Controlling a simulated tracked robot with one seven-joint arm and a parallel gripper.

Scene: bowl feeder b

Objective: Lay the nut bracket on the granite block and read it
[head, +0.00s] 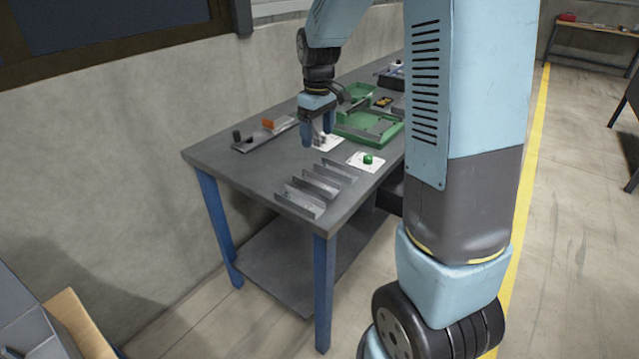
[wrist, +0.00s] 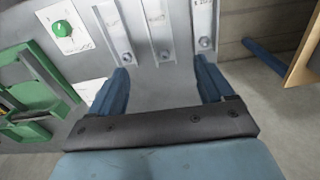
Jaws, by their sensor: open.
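Three grey channel-shaped brackets lie side by side on the near end of the bench: a front one (head: 300,201), a middle one (head: 319,186) and a back one (head: 337,171). In the wrist view, each of the left (wrist: 115,32), middle (wrist: 156,28) and right brackets (wrist: 203,22) has a round metal fastener at its near end and a small printed label, too small to read surely. My gripper (head: 317,138) is open and empty above the bench, behind the brackets. Its blue fingers (wrist: 161,66) show apart in the wrist view. I cannot surely identify the granite block.
A white card with a green knob (head: 367,160) lies right of the brackets. Green trays (head: 368,126) stand farther back. A grey rail (head: 263,136) with an orange block (head: 268,124) lies to the left. Another white card (head: 328,145) is near my gripper. The bench's near left corner is bare.

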